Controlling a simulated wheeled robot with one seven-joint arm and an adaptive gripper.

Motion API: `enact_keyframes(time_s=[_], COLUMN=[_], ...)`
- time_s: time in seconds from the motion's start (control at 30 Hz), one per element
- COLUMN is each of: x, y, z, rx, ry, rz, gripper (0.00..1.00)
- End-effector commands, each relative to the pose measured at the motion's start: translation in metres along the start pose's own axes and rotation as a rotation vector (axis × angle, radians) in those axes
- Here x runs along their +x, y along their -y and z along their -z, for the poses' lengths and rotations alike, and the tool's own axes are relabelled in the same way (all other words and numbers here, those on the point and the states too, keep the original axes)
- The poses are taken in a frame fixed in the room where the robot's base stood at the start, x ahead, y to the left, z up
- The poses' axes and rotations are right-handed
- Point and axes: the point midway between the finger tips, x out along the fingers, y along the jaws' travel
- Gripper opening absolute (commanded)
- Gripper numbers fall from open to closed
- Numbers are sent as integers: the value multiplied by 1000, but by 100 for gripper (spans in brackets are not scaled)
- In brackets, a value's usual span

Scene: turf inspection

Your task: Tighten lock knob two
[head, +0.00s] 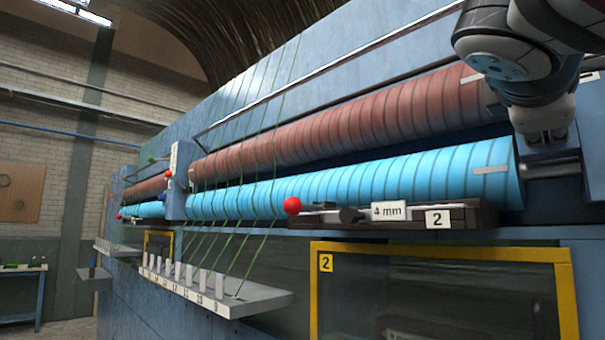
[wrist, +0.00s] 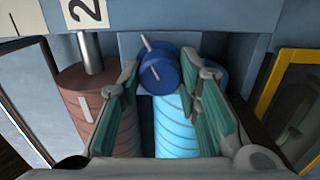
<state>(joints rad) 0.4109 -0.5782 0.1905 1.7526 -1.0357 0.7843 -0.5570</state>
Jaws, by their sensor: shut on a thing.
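A round blue knob (wrist: 158,72) with a white pointer line shows at the top middle of the wrist view, in front of the blue machine frame. It matches lock knob two by the "2" label (wrist: 86,12) up and left of it. My gripper (wrist: 162,78) has its two teal-padded fingers on either side of the knob and is shut on it. The exact contact at the fingertips is partly hidden. In the head view my arm is at the upper right, and the held knob cannot be made out there.
The red-brown roller (head: 350,120) and bright blue roller (head: 400,185) run along the machine. Below are a red ball handle (head: 292,206), a "4 mm" plate (head: 389,210) and a yellow-framed window (head: 445,250). A shelf (head: 235,302) juts out at lower left.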

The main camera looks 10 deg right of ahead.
Motion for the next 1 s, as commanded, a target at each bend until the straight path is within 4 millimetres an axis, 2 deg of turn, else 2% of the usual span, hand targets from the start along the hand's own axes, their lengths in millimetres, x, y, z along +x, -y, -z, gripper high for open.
enact_keyframes(time_s=[0.03, 1.0], x=[-2, -3], y=[-6, -8], z=[-2, -2], rx=[-45, -923], ry=[-1, 2], rz=[-7, -10], gripper=[3, 3])
